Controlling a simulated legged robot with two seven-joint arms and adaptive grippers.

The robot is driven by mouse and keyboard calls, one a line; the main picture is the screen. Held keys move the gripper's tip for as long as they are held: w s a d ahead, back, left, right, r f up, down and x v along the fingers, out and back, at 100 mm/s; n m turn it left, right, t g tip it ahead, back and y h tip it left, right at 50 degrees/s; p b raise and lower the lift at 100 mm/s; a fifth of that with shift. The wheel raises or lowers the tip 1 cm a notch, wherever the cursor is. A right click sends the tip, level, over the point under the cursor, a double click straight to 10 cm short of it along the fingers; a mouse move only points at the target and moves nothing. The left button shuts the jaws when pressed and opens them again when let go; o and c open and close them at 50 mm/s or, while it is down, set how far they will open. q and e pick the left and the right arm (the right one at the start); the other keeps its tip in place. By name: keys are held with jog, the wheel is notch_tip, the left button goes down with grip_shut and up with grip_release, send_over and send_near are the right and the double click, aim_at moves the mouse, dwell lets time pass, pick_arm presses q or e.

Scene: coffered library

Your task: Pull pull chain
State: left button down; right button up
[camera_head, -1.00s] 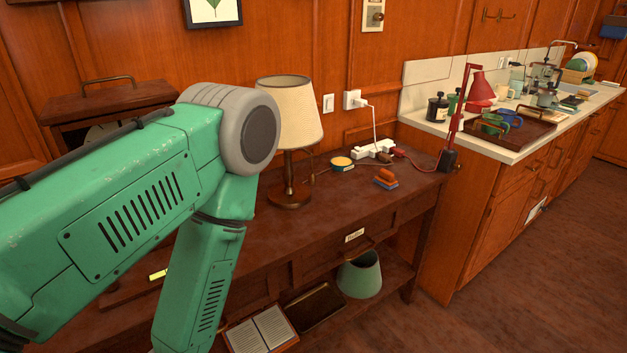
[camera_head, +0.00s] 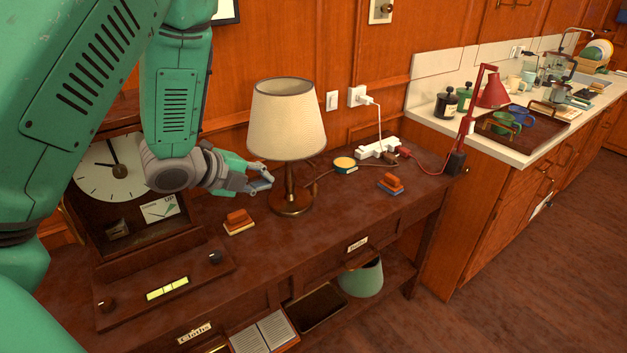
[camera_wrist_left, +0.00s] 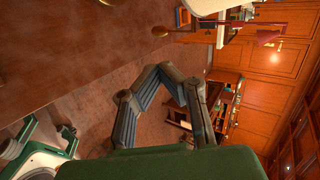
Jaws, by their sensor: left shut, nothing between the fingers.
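The table lamp (camera_head: 287,118) has a cream shade and a dark stem on a round base, and stands upright on the brown desk. I cannot make out a pull chain; any chain under the shade is too small to see or hidden. My left gripper (camera_head: 264,183) is just left of the lamp stem, below the shade's lower edge. Its fingers are shut and empty, and I cannot tell whether they touch the stem. In the left wrist view the fingertips (camera_wrist_left: 164,70) come together with nothing visible between them. My right gripper is not in view.
A clock (camera_head: 113,168) stands left of my gripper, behind a panel with a yellow display (camera_head: 167,289). A white power strip (camera_head: 378,148) and red lamp (camera_head: 494,92) are to the right. The desk's front middle is clear.

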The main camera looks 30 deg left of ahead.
pick_arm(q)
jog(key=shift+d, duration=0.55)
send_near(313, 189)
jog(key=x, duration=0.7)
jog(key=shift+w+d+f, duration=0.1)
jog(key=shift+w+f, duration=0.15)
jog(key=shift+w, duration=0.05)
notch_tip(313, 189, down, 3)
jog(key=shift+f+b, duration=0.15)
jog(key=shift+b, duration=0.65)
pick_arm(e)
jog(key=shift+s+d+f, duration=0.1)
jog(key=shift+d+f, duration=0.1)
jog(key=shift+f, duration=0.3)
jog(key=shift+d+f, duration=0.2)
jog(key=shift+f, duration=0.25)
pick_arm(q)
jog(key=shift+a, duration=0.2)
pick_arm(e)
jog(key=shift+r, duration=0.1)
